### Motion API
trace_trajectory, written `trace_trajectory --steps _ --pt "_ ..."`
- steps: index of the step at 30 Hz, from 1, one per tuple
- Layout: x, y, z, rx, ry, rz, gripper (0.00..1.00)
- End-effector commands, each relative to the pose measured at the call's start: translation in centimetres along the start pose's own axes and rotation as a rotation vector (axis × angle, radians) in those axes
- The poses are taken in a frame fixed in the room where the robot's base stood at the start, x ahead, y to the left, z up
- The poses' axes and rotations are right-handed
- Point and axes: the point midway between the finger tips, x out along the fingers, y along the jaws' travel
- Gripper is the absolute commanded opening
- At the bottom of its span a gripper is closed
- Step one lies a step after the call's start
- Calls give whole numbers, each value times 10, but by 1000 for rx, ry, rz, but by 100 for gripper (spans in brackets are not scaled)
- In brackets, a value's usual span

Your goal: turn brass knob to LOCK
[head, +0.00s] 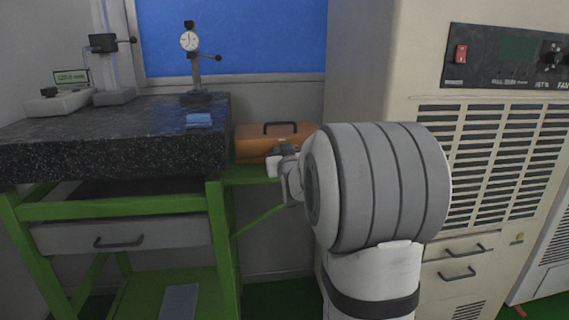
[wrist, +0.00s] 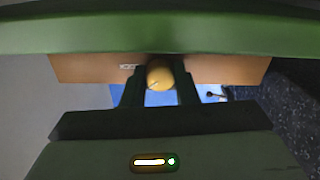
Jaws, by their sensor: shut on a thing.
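In the wrist view the round brass knob (wrist: 160,76) sits between the two dark fingers of my gripper (wrist: 160,86), which is shut on it. The knob is at the edge of an orange-brown panel (wrist: 90,68). A small white label (wrist: 129,67) shows just left of the knob; its lettering is too small to read surely. A thin dark line marks the knob's face. In the head view my gripper (head: 280,160) is in front of an orange-brown case (head: 250,142) with a dark handle. The knob is hidden there by my arm.
A beige cabinet (head: 380,60) stands close at right. A green bar (wrist: 160,28) crosses the top of the wrist view.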

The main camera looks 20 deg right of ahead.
Motion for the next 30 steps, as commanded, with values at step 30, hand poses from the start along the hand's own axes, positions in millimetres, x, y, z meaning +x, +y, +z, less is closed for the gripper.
trace_trajectory --steps 30 --pt "0 0 1 686 -2 1 4"
